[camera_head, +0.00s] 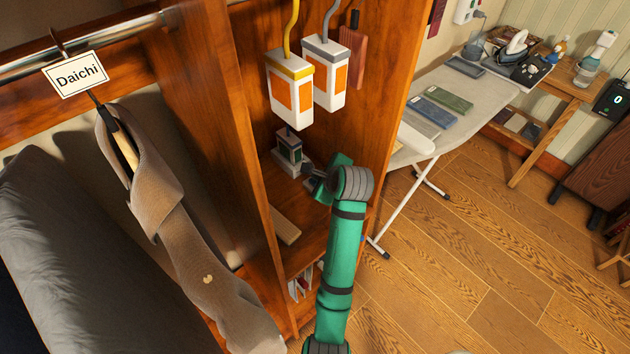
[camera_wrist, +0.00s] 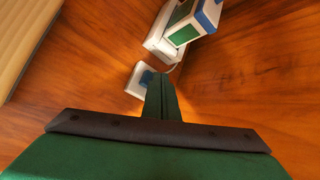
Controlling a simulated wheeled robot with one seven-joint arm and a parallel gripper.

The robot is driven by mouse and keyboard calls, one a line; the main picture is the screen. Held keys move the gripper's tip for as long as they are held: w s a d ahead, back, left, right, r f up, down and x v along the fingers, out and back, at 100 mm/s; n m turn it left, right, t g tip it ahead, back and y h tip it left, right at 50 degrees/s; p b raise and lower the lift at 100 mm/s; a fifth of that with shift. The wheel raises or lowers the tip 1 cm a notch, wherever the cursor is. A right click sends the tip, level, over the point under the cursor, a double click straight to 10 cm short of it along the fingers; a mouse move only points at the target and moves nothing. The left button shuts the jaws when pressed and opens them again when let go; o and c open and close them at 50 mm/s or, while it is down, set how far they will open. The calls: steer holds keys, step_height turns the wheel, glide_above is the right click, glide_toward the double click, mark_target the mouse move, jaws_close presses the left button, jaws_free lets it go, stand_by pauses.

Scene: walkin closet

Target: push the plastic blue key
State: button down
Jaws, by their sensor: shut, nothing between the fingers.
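The blue key (camera_wrist: 147,77) sits on a small white block (camera_wrist: 134,84) in the wrist view. My gripper (camera_wrist: 161,77) is shut and empty, with its fingertips in front of the key's right part, hiding some of it. I cannot tell whether they touch. Just beyond stands a white device with a green panel and blue trim (camera_wrist: 186,22), joined to the block by a thin cable. In the head view the device (camera_head: 289,147) stands on the closet shelf, and my gripper (camera_head: 309,170) is at its right. The key is too small to make out there.
Two white containers with orange panels (camera_head: 291,92) (camera_head: 324,76) hang above the device. A pale flat piece (camera_head: 285,226) lies on the shelf. Wooden closet walls (camera_head: 222,90) stand on both sides. A coat (camera_head: 165,200) hangs at left; an ironing board (camera_head: 462,85) stands at right.

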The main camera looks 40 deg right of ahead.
steer(key=shift+w+a+r, duration=0.1)
steer(key=shift+a+r, duration=0.05)
steer(key=shift+r, duration=0.6)
steer(key=shift+r, duration=0.1)
steer(key=shift+r, duration=2.95)
